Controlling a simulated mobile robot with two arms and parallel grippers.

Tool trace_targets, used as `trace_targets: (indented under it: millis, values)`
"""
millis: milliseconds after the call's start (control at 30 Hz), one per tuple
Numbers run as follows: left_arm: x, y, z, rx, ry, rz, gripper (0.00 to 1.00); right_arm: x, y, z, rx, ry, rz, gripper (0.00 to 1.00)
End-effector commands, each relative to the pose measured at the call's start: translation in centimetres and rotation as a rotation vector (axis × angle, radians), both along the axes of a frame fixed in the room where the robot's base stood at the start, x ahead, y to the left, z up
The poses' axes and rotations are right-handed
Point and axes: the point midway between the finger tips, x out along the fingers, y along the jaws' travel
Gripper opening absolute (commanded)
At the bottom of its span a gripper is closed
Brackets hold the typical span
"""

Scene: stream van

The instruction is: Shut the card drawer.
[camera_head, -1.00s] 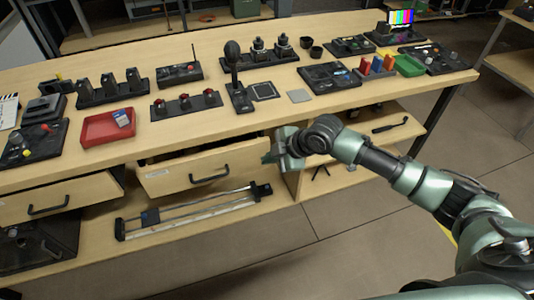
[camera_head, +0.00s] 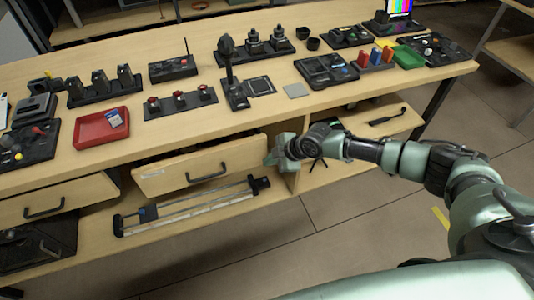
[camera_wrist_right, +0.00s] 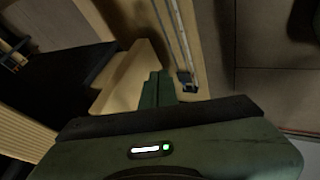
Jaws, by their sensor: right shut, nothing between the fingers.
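The card drawer (camera_head: 180,175) is a pale wooden drawer with a dark bar handle and a small label, under the tabletop. It stands partly pulled out, with a dark gap showing above its front. My right gripper (camera_head: 270,158) is at the drawer's right end, close to its front corner. Whether it touches the wood is unclear. In the right wrist view the green fingers (camera_wrist_right: 157,86) are together and empty, beside a pale wooden panel (camera_wrist_right: 127,76) with a dark space to its left. My left gripper is not in view.
Another drawer (camera_head: 45,207) with a handle is at the left. A long trimmer (camera_head: 190,209) lies on the lower shelf.

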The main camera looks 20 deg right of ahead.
Motion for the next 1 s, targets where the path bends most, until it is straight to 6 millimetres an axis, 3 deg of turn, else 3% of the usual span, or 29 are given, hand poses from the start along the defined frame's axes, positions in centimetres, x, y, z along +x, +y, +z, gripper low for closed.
trace_targets:
  millis: [200,633,900,1000]
  values:
    - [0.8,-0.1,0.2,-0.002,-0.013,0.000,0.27,2.2,0.0,0.1,0.000,-0.001,0.000,0.00]
    - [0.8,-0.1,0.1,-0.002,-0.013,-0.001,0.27,2.6,-0.1,0.1,0.001,-0.001,-0.001,0.00]
    - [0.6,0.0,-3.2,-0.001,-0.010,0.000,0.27,4.7,0.0,-0.4,0.001,-0.004,-0.001,0.00]
    - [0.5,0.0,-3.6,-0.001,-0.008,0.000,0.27,5.1,0.0,-0.1,0.001,-0.003,-0.001,0.00]
